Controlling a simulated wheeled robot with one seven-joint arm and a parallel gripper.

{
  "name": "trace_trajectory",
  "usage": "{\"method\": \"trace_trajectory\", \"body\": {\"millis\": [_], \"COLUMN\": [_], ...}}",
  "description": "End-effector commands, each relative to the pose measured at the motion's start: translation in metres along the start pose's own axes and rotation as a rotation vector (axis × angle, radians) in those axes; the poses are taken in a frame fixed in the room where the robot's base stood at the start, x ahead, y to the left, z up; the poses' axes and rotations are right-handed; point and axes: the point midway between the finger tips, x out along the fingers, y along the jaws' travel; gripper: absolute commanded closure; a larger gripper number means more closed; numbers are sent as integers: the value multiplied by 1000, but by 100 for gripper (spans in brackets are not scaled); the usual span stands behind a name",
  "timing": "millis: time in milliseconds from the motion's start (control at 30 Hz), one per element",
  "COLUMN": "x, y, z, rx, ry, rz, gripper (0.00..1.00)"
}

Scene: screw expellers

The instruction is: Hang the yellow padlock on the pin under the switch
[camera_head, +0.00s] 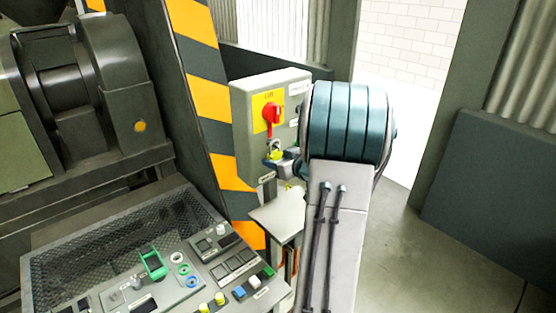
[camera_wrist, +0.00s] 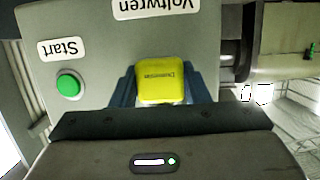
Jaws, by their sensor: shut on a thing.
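The yellow padlock (camera_wrist: 161,82) is between the two blue fingers of my gripper (camera_wrist: 160,90) in the wrist view, its body facing the camera. In the head view the padlock (camera_head: 270,155) is small and partly covered by my gripper (camera_head: 279,161), just below the red switch (camera_head: 271,116). The red switch sits on a yellow plate on the grey box (camera_head: 245,130). My gripper is shut on the padlock, close in front of the box face. The pin is not clearly visible, and I cannot tell whether the shackle is around it.
The box carries a green start button (camera_wrist: 70,85). A yellow and black striped post (camera_head: 210,100) stands left of the box. A control desk (camera_head: 150,255) with buttons is at the lower left. Open floor (camera_head: 430,260) lies to the right.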

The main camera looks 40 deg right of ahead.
Motion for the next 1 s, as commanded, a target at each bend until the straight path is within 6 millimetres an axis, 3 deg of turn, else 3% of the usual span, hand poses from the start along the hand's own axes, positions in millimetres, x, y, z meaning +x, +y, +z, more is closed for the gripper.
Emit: {"method": "trace_trajectory", "body": {"millis": [100, 133, 200, 633, 1000], "x": [3, 3, 3, 5, 6], "y": [-4, -4, -4, -9, -11], "z": [2, 2, 2, 2, 1], "rx": [0, 0, 0, -2, -4], "ry": [-3, -3, -3, -3, -3], "rz": [-9, -9, -10, -20, -25], "gripper": [78, 50, 33, 34, 25]}}
